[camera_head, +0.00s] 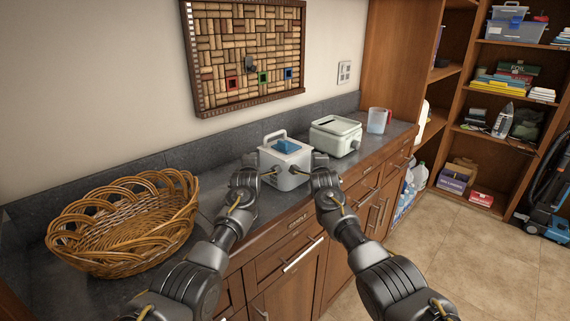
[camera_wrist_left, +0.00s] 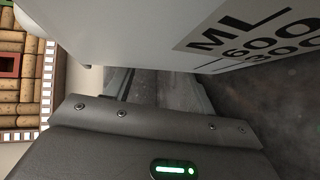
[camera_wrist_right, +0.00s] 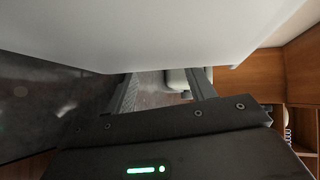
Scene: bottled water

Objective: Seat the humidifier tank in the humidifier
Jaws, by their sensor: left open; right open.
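A white box-shaped tank (camera_head: 277,159) with a loop handle and a blue cap (camera_head: 287,146) stands upright on the dark counter. The pale humidifier (camera_head: 324,138), with an open top and a dark knob, stands behind it to the right. My left gripper (camera_head: 257,167) is at the tank's left side and my right gripper (camera_head: 308,166) is at its right side. Both are open. The tank's wall with printed volume marks fills the top of the left wrist view (camera_wrist_left: 150,25). A plain pale wall fills the top of the right wrist view (camera_wrist_right: 150,35). Finger contact cannot be told.
A wicker basket (camera_head: 125,222) stands at the left of the counter (camera_head: 215,186). A framed cork board (camera_head: 245,50) hangs on the wall. Shelves stand at the right.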

